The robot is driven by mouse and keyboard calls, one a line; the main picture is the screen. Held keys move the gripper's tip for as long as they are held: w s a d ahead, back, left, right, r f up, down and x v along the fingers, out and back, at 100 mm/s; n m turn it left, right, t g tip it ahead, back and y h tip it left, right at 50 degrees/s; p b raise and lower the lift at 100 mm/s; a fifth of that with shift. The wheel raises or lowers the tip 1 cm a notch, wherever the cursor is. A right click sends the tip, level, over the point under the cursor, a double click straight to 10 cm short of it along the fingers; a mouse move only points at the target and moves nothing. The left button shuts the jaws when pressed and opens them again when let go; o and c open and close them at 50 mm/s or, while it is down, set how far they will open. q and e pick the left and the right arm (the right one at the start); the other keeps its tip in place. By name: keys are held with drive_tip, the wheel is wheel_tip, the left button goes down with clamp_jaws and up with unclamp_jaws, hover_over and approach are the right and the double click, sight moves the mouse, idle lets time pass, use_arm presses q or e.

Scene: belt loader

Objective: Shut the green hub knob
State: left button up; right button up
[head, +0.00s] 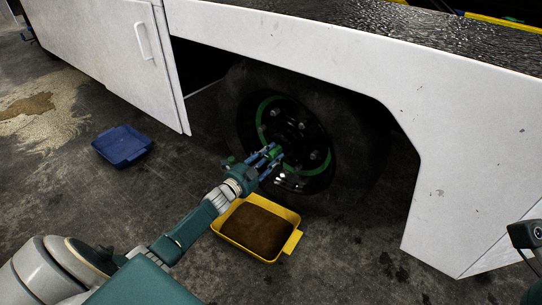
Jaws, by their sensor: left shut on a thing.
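The knob's exact turn angle cannot be made out. My right gripper does not show.
A yellow tray (291,217) with brown contents stands on the floor just below the wheel. A blue tray (123,146) lies to the left. The white loader body (330,60) overhangs the dark tyre (356,125). The concrete floor is stained at the left.

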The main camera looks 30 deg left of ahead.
use_arm(q)
drive_tip(key=shift+d+r, duration=0.1)
drive_tip(key=o, duration=1.1)
drive_tip(key=shift+o, duration=0.2)
drive_tip(key=shift+s, duration=0.1)
drive_tip(key=shift+s, duration=0.35)
drive_tip(key=s, duration=1.1)
drive_tip(key=shift+a, duration=0.45)
